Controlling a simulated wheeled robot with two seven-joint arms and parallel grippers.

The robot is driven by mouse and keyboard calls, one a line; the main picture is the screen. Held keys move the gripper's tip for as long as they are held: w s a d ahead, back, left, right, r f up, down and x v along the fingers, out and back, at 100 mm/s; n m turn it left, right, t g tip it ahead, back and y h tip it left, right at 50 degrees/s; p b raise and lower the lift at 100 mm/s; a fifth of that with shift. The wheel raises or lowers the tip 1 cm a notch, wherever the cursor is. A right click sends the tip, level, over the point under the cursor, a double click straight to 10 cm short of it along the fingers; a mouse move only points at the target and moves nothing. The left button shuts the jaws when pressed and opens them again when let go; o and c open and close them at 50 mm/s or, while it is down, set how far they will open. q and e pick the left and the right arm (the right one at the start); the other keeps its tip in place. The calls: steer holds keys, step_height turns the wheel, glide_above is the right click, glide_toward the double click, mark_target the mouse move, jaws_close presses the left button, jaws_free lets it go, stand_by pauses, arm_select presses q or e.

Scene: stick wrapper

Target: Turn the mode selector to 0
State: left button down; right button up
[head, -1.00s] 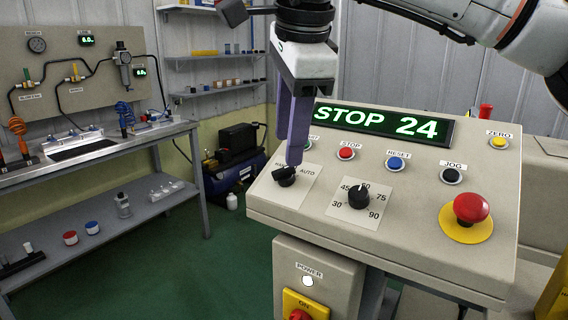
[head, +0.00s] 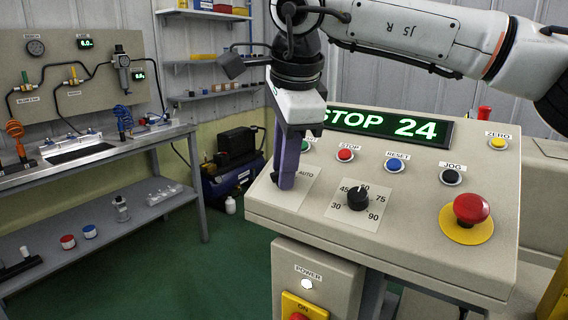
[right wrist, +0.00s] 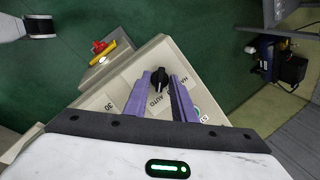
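The mode selector is a black knob (right wrist: 160,77) on a pale label plate (head: 290,193) at the left of the sloped console. Its AUTO label shows in both views, and another, partly covered label shows in the right wrist view. In the head view my right gripper (head: 284,183) points down over the knob and hides most of it. In the right wrist view the two purple fingers (right wrist: 161,80) stand apart, one on each side of the knob. Whether they touch it I cannot tell. My left gripper is not in view.
The console display (head: 385,125) reads STOP 24. A black speed dial (head: 359,198) sits right of the selector. Push buttons line the panel's upper part, and a red emergency stop (head: 471,208) is at the right. A power box (head: 317,276) is below. A workbench (head: 90,150) stands left.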

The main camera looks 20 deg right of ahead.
steer(key=shift+r+n+p, duration=0.3)
steer(key=shift+n+p, duration=0.1)
steer(key=shift+p, duration=0.7)
steer(key=n+p, duration=0.2)
steer(key=p, duration=0.1)
steer(key=n+g+p, duration=0.1)
steer(key=p, duration=0.3)
steer(key=n+g+p, duration=0.1)
steer(key=n+p, duration=0.1)
steer(key=p, duration=0.1)
steer(key=shift+w+a+n+h+p, duration=0.15)
steer(key=shift+w+n+h+p, duration=0.05)
steer(key=shift+n+h+p, duration=0.15)
steer(key=shift+w+f+n+g+p, duration=0.1)
steer(key=shift+n+g+p, duration=0.3)
steer(key=shift+n+p, duration=0.35)
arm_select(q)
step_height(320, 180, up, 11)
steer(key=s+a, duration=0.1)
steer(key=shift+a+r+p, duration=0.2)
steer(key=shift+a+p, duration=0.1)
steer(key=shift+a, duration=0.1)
arm_select(e)
steer(key=shift+f, duration=0.1)
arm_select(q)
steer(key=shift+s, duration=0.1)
arm_select(e)
steer(key=o, duration=1.1)
steer(key=shift+c, duration=0.2)
